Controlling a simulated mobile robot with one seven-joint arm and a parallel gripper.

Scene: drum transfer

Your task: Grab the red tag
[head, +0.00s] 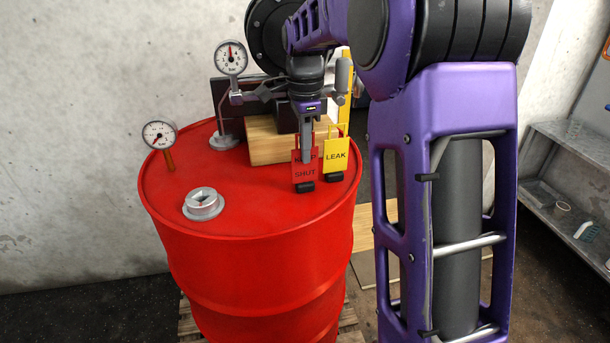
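The red tag (304,177) stands upright on a small dark foot on top of the red drum (255,196). Its lower line seems to read SHUT; its upper wording is partly hidden. My gripper (307,157) points down at the tag. One finger shows in front of the tag's upper middle and covers part of it. The other finger is hidden, so I cannot tell whether the gripper is open or shut on the tag. A yellow tag (336,156) marked LEAK stands close beside it on the right.
A wooden block (270,144) stands behind the tags. A gauge (231,58) on a stand and another gauge (159,135) stand on the drum, with a grey bung (203,203) near its front left. Grey shelving (570,145) is at the right.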

